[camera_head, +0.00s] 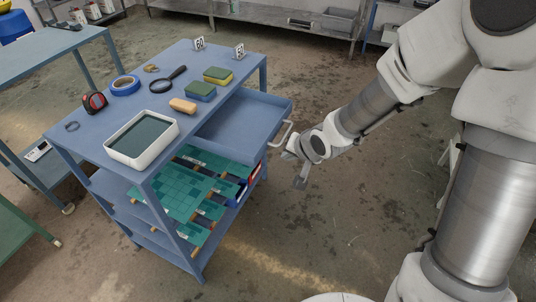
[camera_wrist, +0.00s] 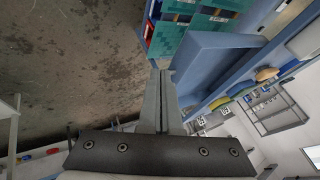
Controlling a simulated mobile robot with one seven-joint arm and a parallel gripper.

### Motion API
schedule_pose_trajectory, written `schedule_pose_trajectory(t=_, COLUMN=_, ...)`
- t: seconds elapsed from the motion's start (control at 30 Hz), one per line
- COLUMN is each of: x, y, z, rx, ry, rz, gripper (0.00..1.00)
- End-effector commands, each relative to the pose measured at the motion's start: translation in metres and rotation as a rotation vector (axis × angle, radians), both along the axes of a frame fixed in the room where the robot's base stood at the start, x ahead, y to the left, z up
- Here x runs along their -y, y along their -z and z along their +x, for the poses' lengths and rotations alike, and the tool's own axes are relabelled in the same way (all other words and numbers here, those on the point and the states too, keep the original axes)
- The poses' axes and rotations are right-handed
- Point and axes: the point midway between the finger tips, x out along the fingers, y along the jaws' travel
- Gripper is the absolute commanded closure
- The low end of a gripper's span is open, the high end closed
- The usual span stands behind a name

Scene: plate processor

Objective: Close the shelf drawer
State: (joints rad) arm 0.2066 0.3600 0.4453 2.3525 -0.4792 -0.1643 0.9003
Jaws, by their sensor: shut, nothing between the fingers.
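The blue shelf drawer (camera_head: 240,122) is pulled out of the blue shelf unit (camera_head: 140,75), just under its top, and looks empty inside. Its pale handle (camera_head: 281,135) is on the front face. The drawer also shows as a blue box in the wrist view (camera_wrist: 208,62), turned on its side. My gripper (camera_head: 300,182) is shut and empty, in front of the drawer and a little below the handle. In the wrist view its fingers (camera_wrist: 160,72) are together, with the tips near the drawer's edge. I cannot tell whether they touch it.
On the shelf top are a white tray (camera_head: 118,155), a magnifying glass (camera_head: 168,79), blue tape (camera_head: 125,85), a tape measure (camera_head: 95,102) and several sponges (camera_head: 201,91). Green boards (camera_head: 172,190) lie on the shelf below. The floor (camera_head: 330,235) in front is clear.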

Motion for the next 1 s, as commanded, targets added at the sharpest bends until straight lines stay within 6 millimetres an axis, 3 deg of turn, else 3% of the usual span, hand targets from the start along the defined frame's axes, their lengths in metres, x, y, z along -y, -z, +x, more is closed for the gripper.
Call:
schedule_pose_trajectory(t=0.03, x=-0.004, y=0.015, z=0.004, rx=-0.002, ry=-0.003, rz=0.0, gripper=1.0)
schedule_pose_trajectory(t=0.37, x=-0.025, y=0.068, z=0.038, rx=-0.003, ry=-0.003, rz=-0.001, gripper=1.0)
schedule_pose_trajectory(t=0.7, x=-0.057, y=0.059, z=0.049, rx=-0.001, ry=-0.002, rz=-0.002, gripper=1.0)
schedule_pose_trajectory(t=1.0, x=-0.06, y=0.058, z=0.051, rx=0.0, ry=0.0, rz=-0.002, gripper=1.0)
